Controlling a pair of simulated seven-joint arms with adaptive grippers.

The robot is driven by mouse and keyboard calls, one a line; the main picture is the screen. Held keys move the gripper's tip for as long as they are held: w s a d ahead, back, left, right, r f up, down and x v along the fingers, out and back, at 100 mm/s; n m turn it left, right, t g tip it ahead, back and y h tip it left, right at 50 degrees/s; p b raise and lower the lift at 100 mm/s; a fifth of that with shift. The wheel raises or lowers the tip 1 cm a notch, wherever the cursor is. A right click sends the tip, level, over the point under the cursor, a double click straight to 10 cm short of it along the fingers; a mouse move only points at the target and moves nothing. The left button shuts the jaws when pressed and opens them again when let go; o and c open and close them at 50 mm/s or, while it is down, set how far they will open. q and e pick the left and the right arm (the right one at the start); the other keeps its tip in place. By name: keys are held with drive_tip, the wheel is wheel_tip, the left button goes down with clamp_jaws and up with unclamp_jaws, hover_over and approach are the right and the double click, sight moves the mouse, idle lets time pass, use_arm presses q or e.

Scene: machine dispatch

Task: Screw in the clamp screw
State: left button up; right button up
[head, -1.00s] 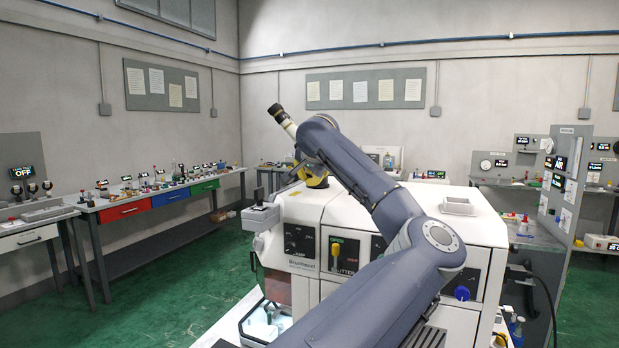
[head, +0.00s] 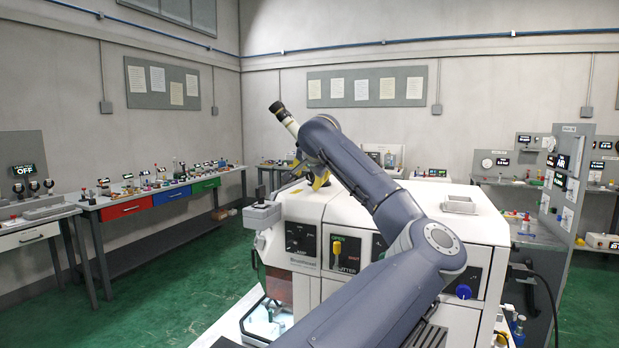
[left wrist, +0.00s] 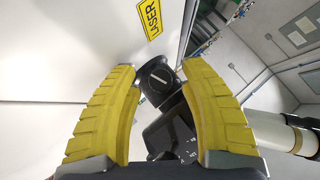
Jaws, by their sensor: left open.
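The clamp screw (left wrist: 157,84) looks like a small black round knob with a pale slot across its face, seen in the left wrist view. It sits on a dark fitting beside the white machine housing. My left gripper (left wrist: 158,70) has two ribbed yellow fingers spread apart, one on each side of the screw. I see a gap on both sides, and I cannot tell the exact depth between fingertips and screw. In the head view my left gripper (head: 317,181) is at the top of the machine, mostly behind my arm, and the screw is hidden there. My right gripper is out of view.
The white machine (head: 400,205) fills the middle, with a shutter switch (head: 337,247) on its front. A white tube with a black end (head: 284,118) rises beside my wrist. A dark block with scale marks (left wrist: 168,135) lies close below the screw. A bench with coloured drawers (head: 125,209) stands left.

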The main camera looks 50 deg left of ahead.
use_arm(q)
drive_tip(key=shift+w+r, duration=0.1)
drive_tip(key=shift+r, duration=0.1)
idle(0.3)
drive_tip(key=shift+h, duration=0.4)
drive_tip(key=n+t+h, duration=0.1)
drive_tip(key=h, duration=0.1)
drive_tip(key=n+h, duration=0.2)
drive_tip(key=shift+a+t+h, duration=0.2)
drive_tip(key=shift+t+h, duration=0.1)
drive_tip(key=shift+t, duration=0.1)
drive_tip(key=v, duration=1.7)
drive_tip(key=s+a+r+m+g+y, duration=0.1)
drive_tip(key=s+a+r+g+y, duration=0.2)
drive_tip(key=s+a, duration=0.3)
drive_tip(key=s+a+r+m+g+y, duration=0.1)
drive_tip(key=s+a+r+g+y, duration=0.2)
drive_tip(key=s, duration=0.7)
drive_tip(key=shift+s+a+r+y, duration=0.15)
drive_tip(key=shift+a+r+y, duration=1.15)
drive_tip(key=shift+a, duration=0.65)
drive_tip(key=shift+r, duration=0.1)
drive_tip(key=shift+c, duration=0.2)
